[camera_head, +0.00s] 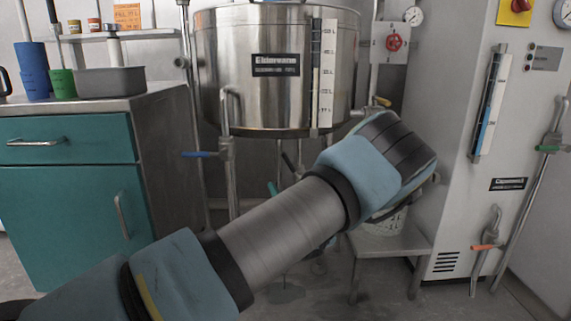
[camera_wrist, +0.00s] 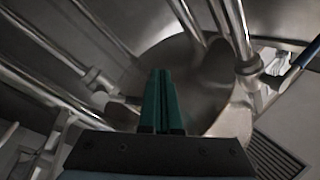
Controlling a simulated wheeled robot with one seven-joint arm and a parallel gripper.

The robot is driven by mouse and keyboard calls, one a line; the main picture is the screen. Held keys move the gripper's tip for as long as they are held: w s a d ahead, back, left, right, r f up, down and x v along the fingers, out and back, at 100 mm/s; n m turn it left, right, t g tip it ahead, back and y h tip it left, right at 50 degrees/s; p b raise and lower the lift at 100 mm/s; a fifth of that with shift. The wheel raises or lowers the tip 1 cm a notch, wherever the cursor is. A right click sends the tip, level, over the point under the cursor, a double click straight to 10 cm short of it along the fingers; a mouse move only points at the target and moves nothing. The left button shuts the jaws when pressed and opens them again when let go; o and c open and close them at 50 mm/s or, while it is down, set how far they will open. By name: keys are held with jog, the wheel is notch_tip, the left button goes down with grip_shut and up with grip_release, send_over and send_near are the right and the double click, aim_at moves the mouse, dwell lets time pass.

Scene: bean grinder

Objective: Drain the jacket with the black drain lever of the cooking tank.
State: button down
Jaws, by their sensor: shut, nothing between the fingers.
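The steel cooking tank (camera_head: 228,65) stands at the top middle of the head view, with pipes and levers under it. A dark lever (camera_head: 291,164) shows below its rim, partly behind my arm; I cannot tell for sure that it is the black drain lever. The green fingers are shut, empty and appear apart from that lever. A rounded metal surface lies beyond them.
A low metal stand (camera_head: 410,243) and a grey cabinet (camera_head: 440,130) are at the right. Teal drawers (camera_head: 75,215) are at the left.

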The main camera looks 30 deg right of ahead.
jog(key=s+d+r+n+g+y+p, duration=0.1)
jog(key=s+r+n+g+p, duration=0.15)
jog(key=n, duration=1.35)
jog(key=s+d+r+n+g+y+p, duration=0.1)
jog(key=s+d+r+n+g, duration=0.2)
jog(key=n, duration=1.4)
jog(key=a+r+b+x, duration=0.1)
jog(key=a+b+x, duration=0.1)
jog(key=x, duration=0.8)
jog(key=shift+t, duration=0.35)
jog(key=shift+s+d+r, duration=0.1)
jog(key=shift+d+r, duration=0.25)
jog(key=shift+d, duration=0.3)
jog(key=shift+s+d+r, duration=0.1)
jog(key=shift+d+r, duration=0.2)
jog(key=shift+d, duration=0.35)
jog(key=shift+d+r, duration=0.35)
jog(key=shift+d, duration=0.25)
